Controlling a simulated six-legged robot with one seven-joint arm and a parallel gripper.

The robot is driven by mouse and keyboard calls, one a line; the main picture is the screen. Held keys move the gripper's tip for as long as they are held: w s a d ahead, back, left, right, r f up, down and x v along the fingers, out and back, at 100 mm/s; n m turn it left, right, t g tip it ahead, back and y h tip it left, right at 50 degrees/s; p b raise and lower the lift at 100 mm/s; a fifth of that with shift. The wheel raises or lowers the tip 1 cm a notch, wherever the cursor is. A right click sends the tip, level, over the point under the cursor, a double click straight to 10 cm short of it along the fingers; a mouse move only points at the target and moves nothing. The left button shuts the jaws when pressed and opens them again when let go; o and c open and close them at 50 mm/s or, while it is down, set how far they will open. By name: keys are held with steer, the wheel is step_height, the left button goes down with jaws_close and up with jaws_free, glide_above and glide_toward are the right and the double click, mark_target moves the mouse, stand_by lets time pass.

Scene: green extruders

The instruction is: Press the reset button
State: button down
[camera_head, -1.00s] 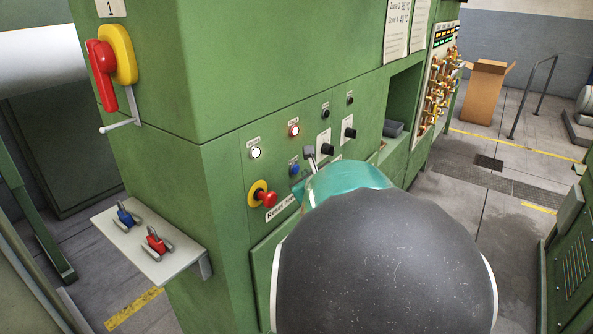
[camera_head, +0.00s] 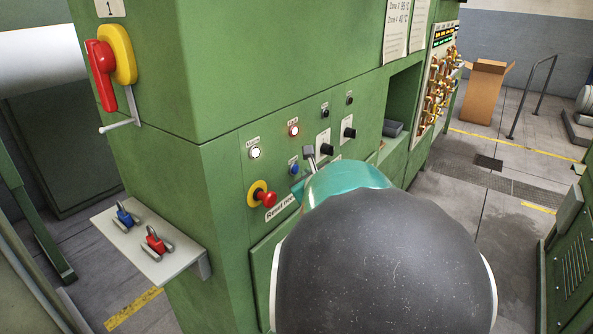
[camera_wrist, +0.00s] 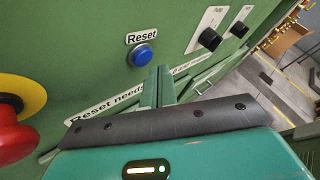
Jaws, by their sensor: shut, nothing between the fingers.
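The blue reset button (camera_wrist: 143,55) is on the green panel under a white "Reset" label in the wrist view. It also shows as a small blue spot in the head view (camera_head: 294,169), just left of my gripper's tip. My gripper (camera_wrist: 158,82) is shut and empty, its fingers pointing at the panel. In the wrist view the fingertips appear just below and right of the button. In the head view my gripper (camera_head: 308,152) is partly hidden by my own arm. I cannot tell whether the tips touch the panel; the button's face is uncovered.
A red mushroom button on a yellow base (camera_head: 262,195) is at the lower left of the reset button. A white lamp (camera_head: 255,153), a red-ringed lamp (camera_head: 293,130) and black knobs (camera_head: 348,132) are nearby. A shelf with padlocks (camera_head: 150,242) juts out left.

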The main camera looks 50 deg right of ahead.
steer(key=shift+w, duration=0.1)
stand_by(0.3)
steer(key=shift+w, duration=0.35)
steer(key=shift+w, duration=0.4)
stand_by(0.6)
steer(key=shift+s, duration=0.8)
steer(key=shift+s+d, duration=0.2)
steer(key=shift+s, duration=2.3)
